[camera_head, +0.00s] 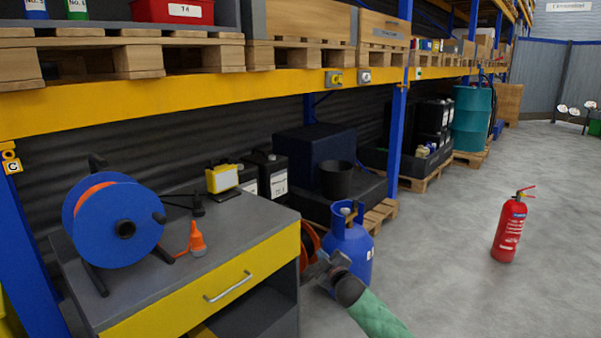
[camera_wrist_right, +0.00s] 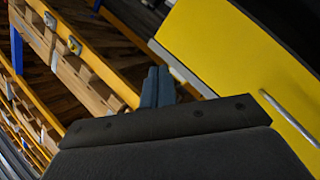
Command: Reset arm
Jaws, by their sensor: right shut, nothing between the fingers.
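My right gripper (camera_head: 318,268) is in front of the blue gas cylinder (camera_head: 350,240) and beside the right end of the grey workbench with a yellow drawer (camera_head: 215,285). My green-sleeved right arm comes in from the lower right. In the right wrist view the two blue-grey fingertips (camera_wrist_right: 157,88) are together with nothing between them, and the yellow drawer front (camera_wrist_right: 235,65) shows beyond them. Whether the gripper touches the bench or the cylinder I cannot tell. My left gripper is in neither view.
A blue cable reel (camera_head: 107,222) and an orange plug (camera_head: 197,238) are on the bench. A red fire extinguisher (camera_head: 509,230) stands upright on the open floor to the right. Yellow-beamed racking (camera_head: 180,92) with pallets runs along the left and back.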

